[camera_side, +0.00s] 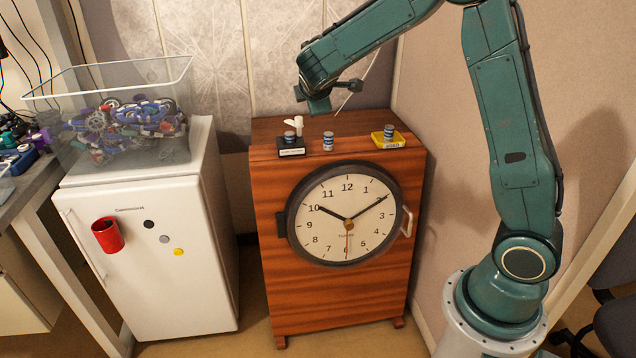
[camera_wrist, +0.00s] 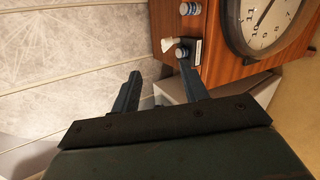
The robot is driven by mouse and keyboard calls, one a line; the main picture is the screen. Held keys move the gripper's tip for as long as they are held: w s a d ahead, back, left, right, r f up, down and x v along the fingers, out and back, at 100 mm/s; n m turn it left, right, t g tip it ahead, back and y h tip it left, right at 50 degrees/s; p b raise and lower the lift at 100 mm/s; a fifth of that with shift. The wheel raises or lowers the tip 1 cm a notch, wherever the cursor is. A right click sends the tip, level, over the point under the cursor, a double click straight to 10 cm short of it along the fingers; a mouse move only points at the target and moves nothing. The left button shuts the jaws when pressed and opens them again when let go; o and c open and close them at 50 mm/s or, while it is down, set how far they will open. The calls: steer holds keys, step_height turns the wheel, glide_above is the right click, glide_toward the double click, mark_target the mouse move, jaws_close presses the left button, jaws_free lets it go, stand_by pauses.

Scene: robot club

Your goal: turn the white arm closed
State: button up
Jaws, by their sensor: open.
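A small white arm (camera_side: 295,121) stands at the back left on top of the wooden cabinet, behind a black block.
The wooden cabinet (camera_side: 340,295) carries a large clock (camera_side: 345,213). On its top are a black block (camera_side: 291,149) with a small can, another small can (camera_side: 328,141), and a yellow tray (camera_side: 388,141) with a can. A white fridge (camera_side: 165,260) bearing a clear bin (camera_side: 60,110) stands left.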

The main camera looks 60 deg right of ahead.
steer(key=w+d+f+n+h, duration=0.3)
steer(key=w+d+f+n, duration=0.1)
steer(key=w+f+n, duration=0.25)
steer(key=n+t+h, duration=0.2)
steer(key=n+t, duration=0.1)
steer(key=n, duration=0.6)
glide_toward(299, 120)
steer(key=v, duration=0.2)
steer(key=shift+a+f+m, duration=0.15)
steer(key=shift+a+m, duration=0.1)
steer(key=shift+r+x, duration=0.2)
steer(key=shift+x, duration=6.6)
steer(key=shift+d, duration=0.1)
steer(key=c, duration=0.9)
